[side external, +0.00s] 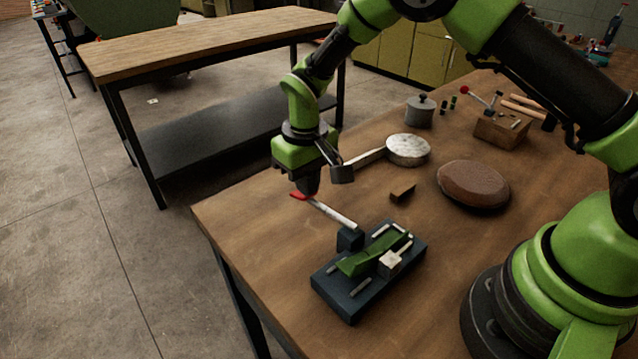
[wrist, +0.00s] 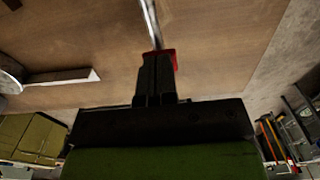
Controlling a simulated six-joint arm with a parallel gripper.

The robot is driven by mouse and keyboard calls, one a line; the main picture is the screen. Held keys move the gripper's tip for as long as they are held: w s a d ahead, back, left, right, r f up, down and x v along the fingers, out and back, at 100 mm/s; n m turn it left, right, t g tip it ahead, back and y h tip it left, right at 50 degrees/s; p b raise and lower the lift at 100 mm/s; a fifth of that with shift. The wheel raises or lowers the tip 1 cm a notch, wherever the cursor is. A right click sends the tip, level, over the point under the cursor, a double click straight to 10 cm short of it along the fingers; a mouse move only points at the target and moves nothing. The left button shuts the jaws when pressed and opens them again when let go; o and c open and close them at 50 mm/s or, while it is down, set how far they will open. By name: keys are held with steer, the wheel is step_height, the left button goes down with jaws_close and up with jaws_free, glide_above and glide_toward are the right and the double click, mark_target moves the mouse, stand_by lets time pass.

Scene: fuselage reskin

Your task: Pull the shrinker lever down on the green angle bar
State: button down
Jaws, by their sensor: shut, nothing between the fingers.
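The shrinker (side external: 345,298) is a dark blue block near the table's front corner. The green angle bar (side external: 358,262) lies across its top. The shrinker lever (side external: 335,214) is a pale rod that slants up and left from the shrinker to a red tip (side external: 298,195). My gripper (side external: 308,190) points down right at the red tip. In the wrist view, my shut fingers (wrist: 154,62) are in front of the red tip (wrist: 174,60), partly hiding it, and the lever (wrist: 151,20) runs away beyond. Nothing shows between the fingers; I cannot tell whether they touch the tip.
On the table are a small wooden block (side external: 402,192), a brown oval pad (side external: 473,184), a round pale-headed mallet (side external: 408,149), a lidded grey pot (side external: 420,111) and a wooden tool block (side external: 501,130). The table's left edge lies close below my gripper. A second table (side external: 205,45) stands behind.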

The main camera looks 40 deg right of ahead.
step_height(320, 180, up, 11)
stand_by(1.0)
stand_by(0.6)
steer(key=s+d+r+m+t+y, duration=0.1)
steer(key=s+d+r+m+t, duration=0.2)
steer(key=s+r, duration=0.85)
steer(key=s+d+r+m+t+y, duration=0.1)
steer(key=s+t, duration=0.3)
steer(key=s, duration=0.7)
steer(key=shift+s+d+r, duration=0.25)
steer(key=shift+d+r, duration=0.4)
